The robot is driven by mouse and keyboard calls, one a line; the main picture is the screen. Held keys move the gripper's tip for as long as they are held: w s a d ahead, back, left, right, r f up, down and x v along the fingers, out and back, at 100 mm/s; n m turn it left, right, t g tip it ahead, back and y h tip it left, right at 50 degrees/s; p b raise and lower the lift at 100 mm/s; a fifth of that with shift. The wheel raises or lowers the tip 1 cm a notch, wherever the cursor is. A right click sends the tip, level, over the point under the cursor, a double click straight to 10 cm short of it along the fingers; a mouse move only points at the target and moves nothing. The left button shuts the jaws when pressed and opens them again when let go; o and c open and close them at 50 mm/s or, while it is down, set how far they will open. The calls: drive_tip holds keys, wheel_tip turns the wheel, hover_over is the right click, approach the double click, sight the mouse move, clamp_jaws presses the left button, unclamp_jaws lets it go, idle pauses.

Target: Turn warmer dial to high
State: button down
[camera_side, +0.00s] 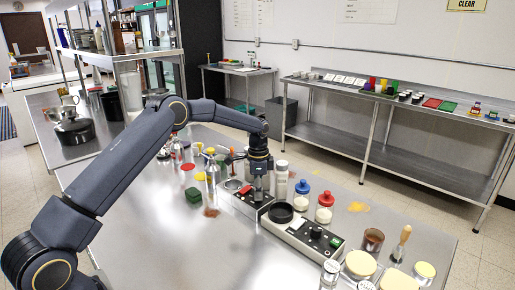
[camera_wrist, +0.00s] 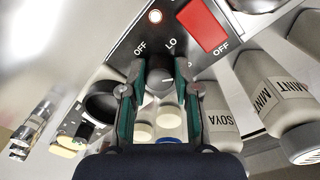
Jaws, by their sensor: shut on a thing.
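The warmer's dial (camera_wrist: 160,80) is a dark round knob on a grey metal panel (camera_wrist: 118,55). "OFF" and "LO" labels show beside it in the wrist view; a "HIGH" label is not visible. A pale mark shows on the knob, but I cannot tell which setting it points to. My gripper (camera_wrist: 158,92) is shut on the dial, with a green-padded finger on each side of it. In the side view, my gripper (camera_side: 258,195) reaches down to the warmer (camera_side: 240,206) and hides the dial.
A red switch (camera_wrist: 203,26) and a lit indicator (camera_wrist: 155,16) are on the panel. A soya bottle (camera_wrist: 220,115) and a mint bottle (camera_wrist: 275,100) stand close at right. A blue-lidded jar (camera_side: 302,196) and a red-lidded jar (camera_side: 325,207) stand behind the long unit.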

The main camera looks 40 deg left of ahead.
drive_tip(key=m, duration=0.4)
drive_tip(key=shift+m, duration=0.3)
drive_tip(key=m, duration=0.3)
drive_tip(key=shift+w+m, duration=0.1)
drive_tip(key=shift+m, duration=0.3)
drive_tip(key=m, duration=0.4)
drive_tip(key=shift+y, duration=0.3)
drive_tip(key=shift+d+m, duration=0.1)
drive_tip(key=shift+m, duration=1.9)
drive_tip(key=c, duration=0.8)
unclamp_jaws()
drive_tip(key=shift+c, duration=0.2)
drive_tip(key=shift+r, duration=0.1)
